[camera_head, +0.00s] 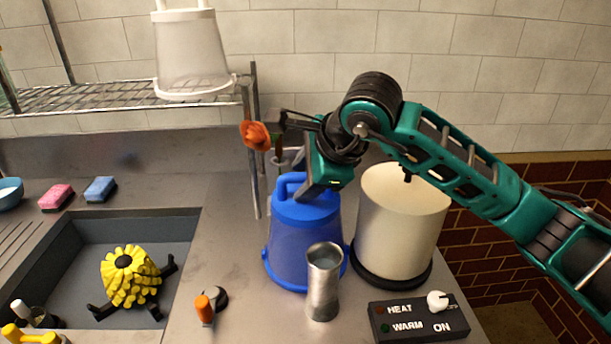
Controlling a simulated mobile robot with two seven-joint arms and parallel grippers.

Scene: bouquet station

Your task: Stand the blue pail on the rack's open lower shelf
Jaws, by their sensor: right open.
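The blue pail (305,240) stands on the steel counter with its wide rim down and a loop handle (289,183) on top. My right gripper (290,155) is open just above the pail's top, its lower finger close to the handle; I cannot tell if they touch. The wire rack (90,98) is at the upper left. I cannot tell which level this shelf is. My left gripper is not in view.
A metal cup (323,285) stands in front of the blue pail, a cream cylinder (400,225) right of it. An orange flower (256,135) is beside my gripper. A switch box (415,318) is at front right. The sink (75,250) holds a yellow ruffled object (128,283).

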